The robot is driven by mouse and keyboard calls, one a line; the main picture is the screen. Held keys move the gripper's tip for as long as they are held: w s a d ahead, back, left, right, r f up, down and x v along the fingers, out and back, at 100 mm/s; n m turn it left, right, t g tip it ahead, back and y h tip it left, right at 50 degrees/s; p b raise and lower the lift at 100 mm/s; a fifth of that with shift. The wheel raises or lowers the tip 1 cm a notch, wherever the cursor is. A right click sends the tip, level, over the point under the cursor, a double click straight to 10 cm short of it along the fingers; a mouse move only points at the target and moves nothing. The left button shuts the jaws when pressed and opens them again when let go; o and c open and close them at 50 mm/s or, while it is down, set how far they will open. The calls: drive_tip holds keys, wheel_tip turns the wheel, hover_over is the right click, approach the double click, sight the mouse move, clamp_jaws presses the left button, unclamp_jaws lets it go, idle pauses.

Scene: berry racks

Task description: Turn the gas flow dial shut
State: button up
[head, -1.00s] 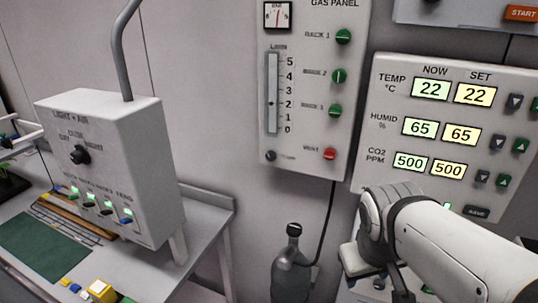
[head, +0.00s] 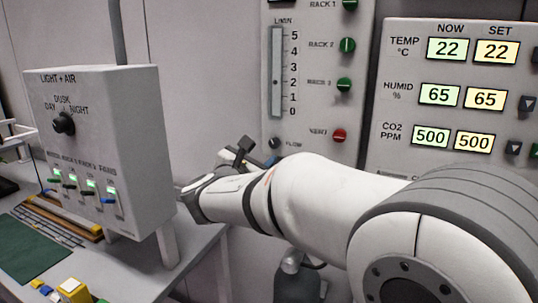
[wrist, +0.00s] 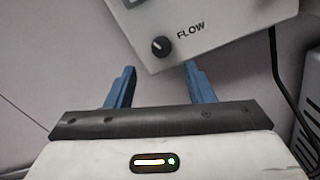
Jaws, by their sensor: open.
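The gas flow dial (wrist: 161,46) is a small black knob with a pale mark, labelled FLOW, at the lower corner of the gas panel (wrist: 215,30) in the wrist view. In the head view the dial (head: 275,143) sits low on the panel, just right of my gripper. My gripper (wrist: 154,80) is open and empty, its two blue fingers apart. In the wrist view the dial shows beyond the fingertips and between them, apart from both. In the head view my gripper (head: 243,155) is partly hidden by my own arm.
The flow gauge (head: 276,75) stands above the dial, beside green rack knobs (head: 346,45) and a red vent knob (head: 339,135). The light and air box (head: 105,150) stands close on the left. A gas bottle (head: 297,280) is below, and a cable hangs at right in the wrist view.

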sight(273, 144)
drive_tip(key=x, duration=0.7)
drive_tip(key=shift+w+d, duration=0.15)
drive_tip(key=c, duration=1)
